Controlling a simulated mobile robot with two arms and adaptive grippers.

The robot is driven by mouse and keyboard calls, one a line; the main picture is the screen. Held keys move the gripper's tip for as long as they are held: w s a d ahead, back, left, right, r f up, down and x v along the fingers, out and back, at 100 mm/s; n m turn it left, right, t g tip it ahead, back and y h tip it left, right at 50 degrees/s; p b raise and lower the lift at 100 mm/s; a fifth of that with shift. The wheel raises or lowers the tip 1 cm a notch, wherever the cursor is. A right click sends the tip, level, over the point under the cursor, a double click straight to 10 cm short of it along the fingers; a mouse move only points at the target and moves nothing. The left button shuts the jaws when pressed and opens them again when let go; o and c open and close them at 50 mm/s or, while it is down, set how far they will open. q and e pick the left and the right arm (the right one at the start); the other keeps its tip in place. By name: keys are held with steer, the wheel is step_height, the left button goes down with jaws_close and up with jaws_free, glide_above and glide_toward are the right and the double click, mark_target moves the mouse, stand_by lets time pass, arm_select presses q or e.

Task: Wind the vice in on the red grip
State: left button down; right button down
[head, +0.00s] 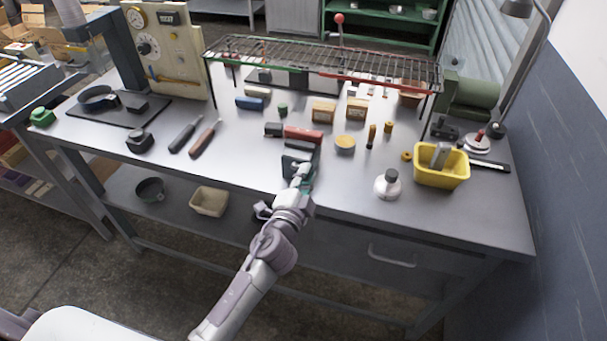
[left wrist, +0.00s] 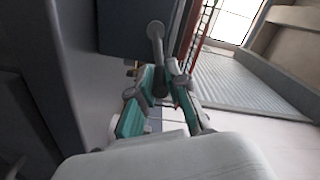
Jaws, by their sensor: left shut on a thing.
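The vice (head: 299,160) is a dark grey-green block at the front edge of the bench. The red grip (head: 303,134), a red cylinder, lies at the top of the vice; a dark piece (head: 273,129) shows at its left end. I cannot tell whether the jaws touch it. My left gripper (head: 298,182) is at the front of the vice. In the left wrist view its teal fingers (left wrist: 160,92) are closed around the vice's grey handle (left wrist: 156,45), whose round end stands up beyond the fingers. My right gripper is out of view.
A wire rack (head: 325,62) stands behind the vice. Two dark-handled tools (head: 195,137) lie to the left. A tan round tin (head: 345,144), a white pot (head: 387,185) and a yellow bin (head: 442,180) are to the right. A drawer is under the bench edge.

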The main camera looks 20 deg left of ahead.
arm_select(q)
steer(key=f+m, duration=0.1)
steer(key=m, duration=0.1)
steer(key=f+m+b, duration=0.1)
steer(key=m, duration=0.1)
steer(key=shift+d+m, duration=0.1)
steer(key=shift+m, duration=0.2)
steer(key=shift+f+m, duration=0.25)
steer(key=shift+m, duration=0.6)
steer(key=shift+f+m, duration=0.25)
steer(key=shift+m, duration=0.6)
steer(key=c, duration=1.2)
jaws_free()
steer(key=shift+o, duration=0.2)
steer(key=shift+s, duration=0.1)
steer(key=s, duration=1.2)
steer(key=shift+a, duration=0.35)
